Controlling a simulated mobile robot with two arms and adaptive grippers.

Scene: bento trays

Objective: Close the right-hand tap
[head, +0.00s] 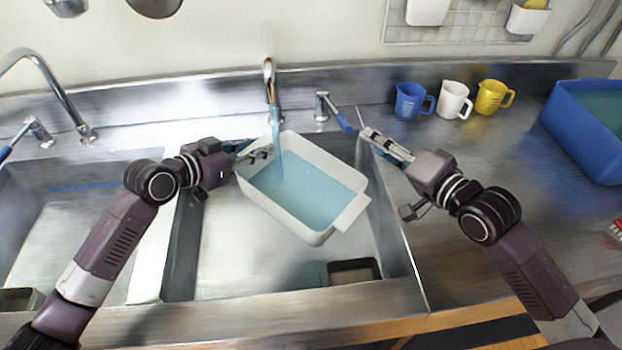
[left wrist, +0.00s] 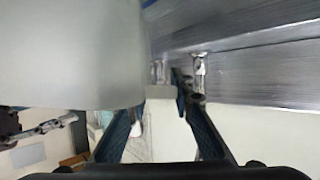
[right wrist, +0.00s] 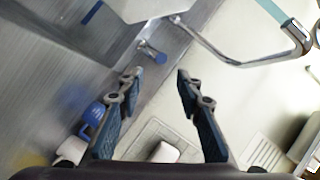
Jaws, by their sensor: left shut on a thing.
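The right-hand tap has a chrome spout (head: 269,75) and a blue-tipped lever (head: 341,121) to its right. Water runs from the spout into a white tub (head: 338,224), which is partly full of bluish water. My left gripper (head: 262,152) is shut on the tub's left end handle (left wrist: 160,92), holding the tub tilted over the right basin. My right gripper (head: 364,122) is open and empty, just right of the lever. In the right wrist view, the fingers of my right gripper (right wrist: 157,77) are spread, with the blue lever tip (right wrist: 152,56) just beyond them and the spout (right wrist: 255,58) further right.
A second tap (head: 45,65) with its own blue lever stands at the left basin. A blue mug (head: 410,102), a white mug (head: 453,100) and a yellow mug (head: 491,97) stand on the counter behind my right gripper. A blue bin (head: 565,130) is at the far right.

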